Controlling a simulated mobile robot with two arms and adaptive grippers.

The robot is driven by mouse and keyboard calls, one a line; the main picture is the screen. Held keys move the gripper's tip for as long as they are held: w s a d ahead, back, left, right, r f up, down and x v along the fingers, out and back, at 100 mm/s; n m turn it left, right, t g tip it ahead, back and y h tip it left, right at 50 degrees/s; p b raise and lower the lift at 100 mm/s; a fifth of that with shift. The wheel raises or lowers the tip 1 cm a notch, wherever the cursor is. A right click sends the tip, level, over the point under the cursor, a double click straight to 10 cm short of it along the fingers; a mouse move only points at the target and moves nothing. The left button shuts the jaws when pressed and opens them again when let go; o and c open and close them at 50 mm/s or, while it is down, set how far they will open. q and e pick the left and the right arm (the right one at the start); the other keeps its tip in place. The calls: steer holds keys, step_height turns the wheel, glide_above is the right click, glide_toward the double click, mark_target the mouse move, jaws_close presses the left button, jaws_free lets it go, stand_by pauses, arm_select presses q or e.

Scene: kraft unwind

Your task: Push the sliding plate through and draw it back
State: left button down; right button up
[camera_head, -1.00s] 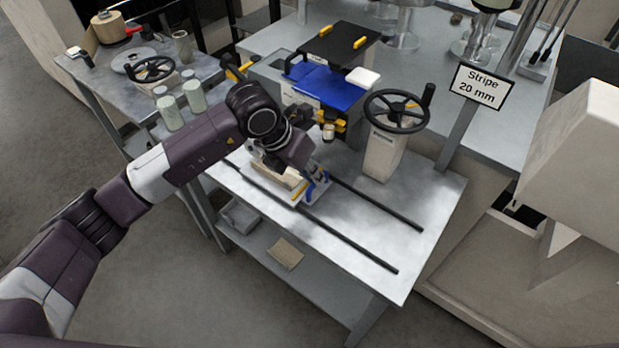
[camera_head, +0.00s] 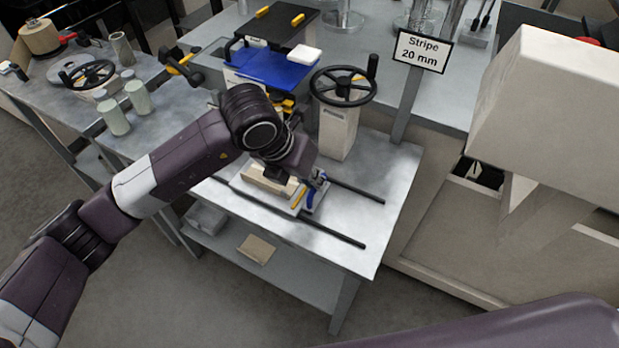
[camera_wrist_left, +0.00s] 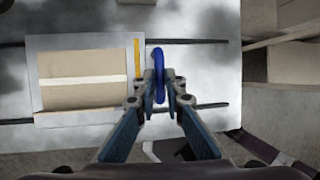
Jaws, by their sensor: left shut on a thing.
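The sliding plate (camera_wrist_left: 88,41) is a pale flat plate with a tan block (camera_wrist_left: 85,92) on it, a yellow strip on its right edge and a blue loop handle (camera_wrist_left: 158,62) beyond that. In the head view the tan block (camera_head: 268,181) and the blue handle (camera_head: 312,194) show partly behind my left wrist. The plate sits across two dark parallel rails (camera_head: 335,236). My left gripper (camera_wrist_left: 160,92) is shut on the blue handle, one finger on each side. My right gripper is out of view.
A white post with a black handwheel (camera_head: 343,86) stands behind the rails. A sign reading "Stripe 20 mm" (camera_head: 423,50) stands to its right. A blue tray unit (camera_head: 275,68) is at the back. The rails' right end is clear.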

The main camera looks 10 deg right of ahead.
arm_select(q)
steer(key=shift+s+d+r, duration=0.1)
steer(key=shift+d, duration=0.05)
steer(key=c, duration=2)
jaws_free()
steer(key=shift+d, duration=0.1)
steer(key=shift+a+r, duration=0.25)
steer(key=shift+r, duration=0.1)
steer(key=v, duration=1.1)
steer(key=shift+s+r, duration=0.1)
steer(key=shift+s, duration=0.05)
